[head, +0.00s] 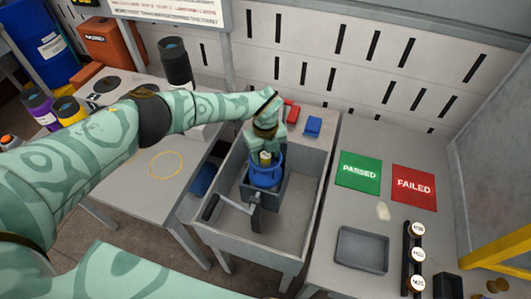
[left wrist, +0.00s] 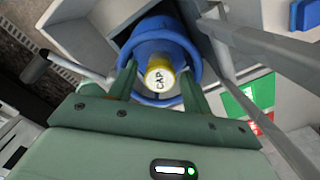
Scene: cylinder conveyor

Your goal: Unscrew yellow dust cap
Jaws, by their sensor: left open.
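The yellow dust cap (left wrist: 160,74), lettered "CAP", sits on top of a blue cylinder (left wrist: 150,30) in the left wrist view. In the head view the blue cylinder (head: 265,176) stands upright in a grey vise (head: 262,196) with a crank handle. My left gripper (head: 264,157) points down over the cylinder. In the left wrist view the fingers of my left gripper (left wrist: 160,80) are apart, one on each side of the cap. Whether they touch it cannot be told. The cap is mostly hidden by the gripper in the head view. My right gripper is not in view.
The vise stands in a grey sink-like tray (head: 305,200). To the right are a green PASSED mat (head: 359,180), a red FAILED mat (head: 414,194) and a grey tray (head: 362,250). A blue block (head: 313,126) lies behind.

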